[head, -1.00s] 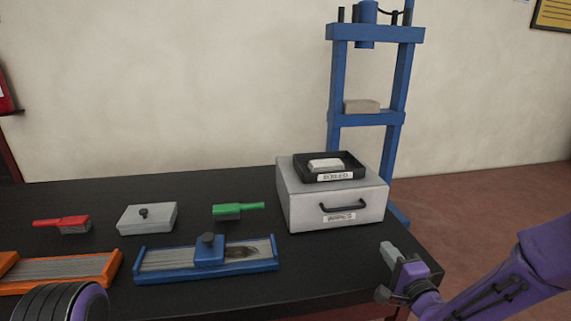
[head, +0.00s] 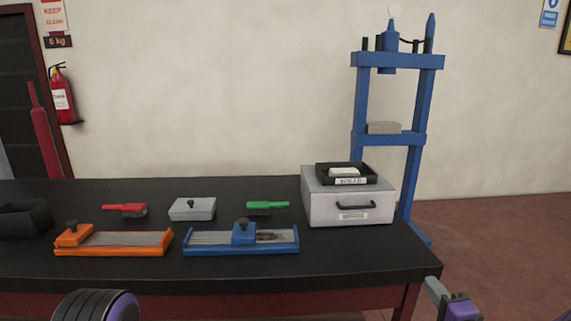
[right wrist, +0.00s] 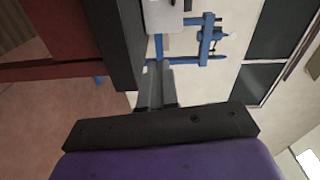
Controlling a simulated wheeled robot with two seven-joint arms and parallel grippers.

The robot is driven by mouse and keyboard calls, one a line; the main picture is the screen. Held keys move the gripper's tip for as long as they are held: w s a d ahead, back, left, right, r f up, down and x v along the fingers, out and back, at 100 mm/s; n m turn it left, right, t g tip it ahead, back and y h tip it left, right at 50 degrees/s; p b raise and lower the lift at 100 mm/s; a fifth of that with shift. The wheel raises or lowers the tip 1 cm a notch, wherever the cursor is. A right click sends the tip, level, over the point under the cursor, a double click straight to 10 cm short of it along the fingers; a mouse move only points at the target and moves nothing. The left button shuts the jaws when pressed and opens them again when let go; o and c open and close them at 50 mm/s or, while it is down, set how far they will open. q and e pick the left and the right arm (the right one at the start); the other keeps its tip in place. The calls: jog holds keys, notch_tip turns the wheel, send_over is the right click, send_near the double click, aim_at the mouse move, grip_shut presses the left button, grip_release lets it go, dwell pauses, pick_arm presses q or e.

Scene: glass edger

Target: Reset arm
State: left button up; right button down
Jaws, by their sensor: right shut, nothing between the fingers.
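My right gripper (head: 436,290) shows at the lower right of the head view, off the right front corner of the black table (head: 350,262). It is shut and empty. In the right wrist view its grey fingers (right wrist: 157,88) lie together, with nothing between them. Only the purple and black end of that arm shows in the head view. My left gripper is out of view; a black and purple part of my left arm shows at the bottom left.
On the table are an orange slide unit (head: 115,251), a blue one (head: 245,250), red (head: 122,208) and green (head: 266,206) brushes, a grey lidded box (head: 193,211), a black bin (head: 24,222) and a grey drawer box (head: 322,207) bearing a black tray (head: 322,174). A blue press (head: 416,110) stands behind.

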jog(key=s+f+n+g+h, duration=0.1)
jog(key=s+f+n+g, duration=0.15)
jog(key=f, duration=0.45)
jog(key=s+a+f+n+g+h, duration=0.1)
jog(key=s+f+n+g, duration=0.1)
jog(key=s+f+g, duration=0.3)
jog(key=s+f+n+h, duration=0.1)
jog(key=s+f+n, duration=0.1)
jog(key=f, duration=0.6)
jog(key=s+a+f+n+g, duration=0.1)
jog(key=s+f+g, duration=0.2)
jog(key=s+f, duration=0.3)
jog(key=s+a+f+n+g, duration=0.1)
jog(key=s+f+g, duration=0.3)
jog(key=s, duration=1.2)
notch_tip(320, 180, down, 2)
jog(key=shift+a+f+n+h, duration=0.2)
jog(key=shift+n+h, duration=0.2)
jog(key=shift+n, duration=0.25)
